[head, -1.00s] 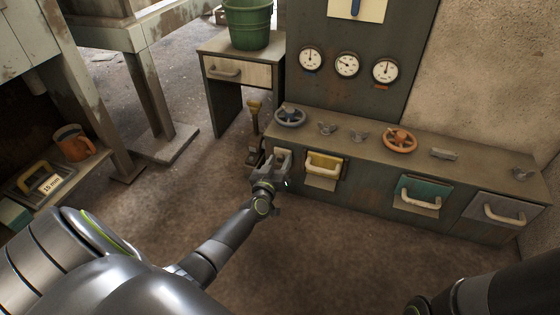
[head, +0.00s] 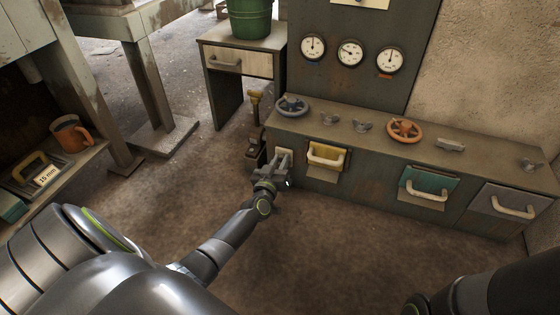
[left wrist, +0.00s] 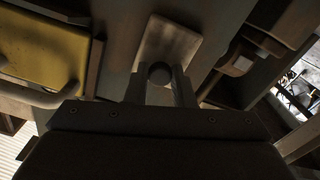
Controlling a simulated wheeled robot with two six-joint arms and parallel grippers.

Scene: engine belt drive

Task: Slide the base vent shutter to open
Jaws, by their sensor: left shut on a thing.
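The base vent shutter shows as a small pale plate (head: 287,154) low on the front of the grey-green cabinet, at its left end. In the left wrist view the pale plate (left wrist: 172,42) lies just beyond my fingers, with a dark round knob (left wrist: 160,73) in front of it. My left gripper (head: 278,166) reaches this plate. Its two fingers (left wrist: 160,88) are shut on the knob, one on each side. The gripper partly hides the plate in the head view. My right gripper is out of view.
A yellow bin (head: 327,156) is just right of the plate, then a teal flap (head: 430,185) and a grey drawer (head: 505,201) with handles. A lever (head: 255,115) stands left of the cabinet. Handwheels (head: 405,130) sit on top. The floor in front is clear.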

